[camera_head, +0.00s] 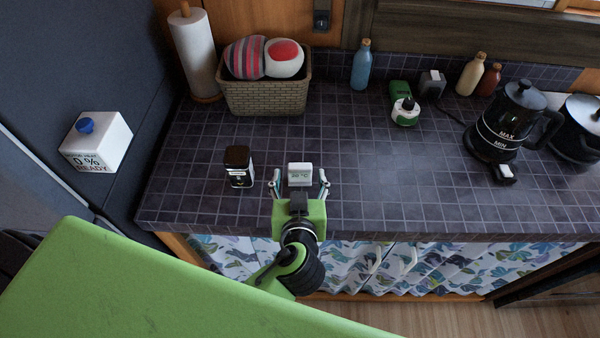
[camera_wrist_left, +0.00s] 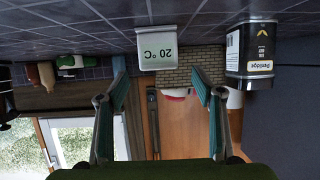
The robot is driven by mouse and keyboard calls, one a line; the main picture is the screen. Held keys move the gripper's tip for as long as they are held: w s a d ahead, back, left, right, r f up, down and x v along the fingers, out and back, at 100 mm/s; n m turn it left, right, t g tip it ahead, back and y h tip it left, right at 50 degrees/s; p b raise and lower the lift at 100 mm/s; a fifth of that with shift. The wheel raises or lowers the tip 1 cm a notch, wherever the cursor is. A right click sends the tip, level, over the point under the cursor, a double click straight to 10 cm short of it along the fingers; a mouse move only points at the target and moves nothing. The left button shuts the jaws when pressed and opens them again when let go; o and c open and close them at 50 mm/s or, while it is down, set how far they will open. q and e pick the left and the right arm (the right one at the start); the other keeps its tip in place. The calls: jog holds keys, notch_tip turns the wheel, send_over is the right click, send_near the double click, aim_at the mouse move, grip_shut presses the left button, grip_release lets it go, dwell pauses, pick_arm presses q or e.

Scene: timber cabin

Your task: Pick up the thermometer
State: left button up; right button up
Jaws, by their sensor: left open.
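The thermometer (camera_head: 300,173) is a small white block with a display reading 20 °C. It stands on the dark tiled counter near its front edge. It also shows in the left wrist view (camera_wrist_left: 157,50), upside down, at the top between the fingers. My left gripper (camera_head: 301,187) is open, with one finger on each side of the thermometer's near side. In the left wrist view the open fingers (camera_wrist_left: 160,82) have the thermometer just beyond their tips, and I see no clear contact. My right gripper is not in view.
A black tin (camera_head: 238,166) stands just left of the thermometer. A wicker basket (camera_head: 266,97), a paper towel roll (camera_head: 196,50) and a blue bottle (camera_head: 361,66) stand behind. A black kettle (camera_head: 512,122) stands on the right. The counter (camera_head: 400,170) right of the thermometer is clear.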

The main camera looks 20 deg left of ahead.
aim_at(300, 165)
pick_arm(q)
jog(key=shift+w+a+f, duration=0.15)
jog(key=shift+w, duration=0.25)
jog(key=shift+r+x, duration=0.25)
jog(key=shift+x, duration=0.95)
jog(key=x, duration=0.2)
jog(key=shift+w+f+b, duration=0.2)
jog(key=shift+w+b, duration=0.1)
jog(key=shift+b, duration=0.05)
jog(key=shift+w+f, duration=0.1)
jog(key=shift+w, duration=0.1)
jog(key=shift+s, duration=0.1)
jog(key=shift+c, duration=1.2)
jog(key=c, duration=1)
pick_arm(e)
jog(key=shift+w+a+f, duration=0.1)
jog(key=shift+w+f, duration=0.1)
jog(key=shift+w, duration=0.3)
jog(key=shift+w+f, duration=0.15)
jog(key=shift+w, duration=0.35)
